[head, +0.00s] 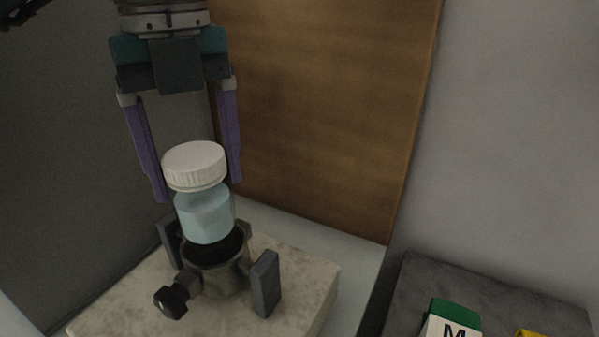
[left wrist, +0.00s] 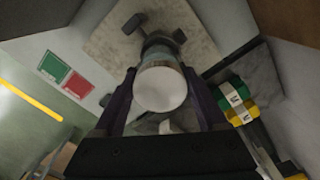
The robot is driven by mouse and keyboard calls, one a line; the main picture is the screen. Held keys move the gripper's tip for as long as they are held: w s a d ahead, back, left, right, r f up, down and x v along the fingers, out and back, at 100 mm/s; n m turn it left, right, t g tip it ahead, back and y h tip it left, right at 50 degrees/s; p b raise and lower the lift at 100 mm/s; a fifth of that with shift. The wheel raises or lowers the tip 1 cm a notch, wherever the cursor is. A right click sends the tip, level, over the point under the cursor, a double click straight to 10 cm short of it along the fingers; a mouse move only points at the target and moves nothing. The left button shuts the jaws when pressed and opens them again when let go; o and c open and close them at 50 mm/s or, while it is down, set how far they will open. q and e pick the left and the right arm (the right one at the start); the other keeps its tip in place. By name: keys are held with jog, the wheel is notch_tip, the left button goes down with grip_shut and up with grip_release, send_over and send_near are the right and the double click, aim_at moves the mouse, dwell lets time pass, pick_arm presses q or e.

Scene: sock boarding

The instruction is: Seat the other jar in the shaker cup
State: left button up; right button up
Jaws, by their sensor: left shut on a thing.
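A jar (head: 205,213) with a white ribbed lid and a pale blue, see-through body is between the purple fingers of my left gripper (head: 200,190). It is held a little tilted, its base at the mouth of the dark shaker cup (head: 215,277). I cannot tell whether the base is just above the rim or slightly inside. The cup has upright grey posts and a black knob at its side. The left wrist view shows the white lid (left wrist: 161,89) from above, between the fingers, covering most of the cup (left wrist: 158,45). My right gripper is not seen.
The cup stands on a pale stone-like block (head: 120,300). A brown wooden panel (head: 325,100) rises behind it. At the lower right, a dark grey surface (head: 490,290) bears a green and white item marked M (head: 452,322) and a yellow item (head: 530,333).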

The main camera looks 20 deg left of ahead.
aim_at(206, 212)
pick_arm(q)
notch_tip(206, 212, down, 6)
jog(key=shift+f, duration=0.15)
jog(key=shift+f, duration=0.1)
jog(key=o, duration=1.5)
jog(key=shift+c, duration=0.2)
jog(key=shift+r, duration=0.25)
notch_tip(206, 212, up, 12)
jog(key=shift+f+p, duration=0.1)
jog(key=shift+p, duration=0.55)
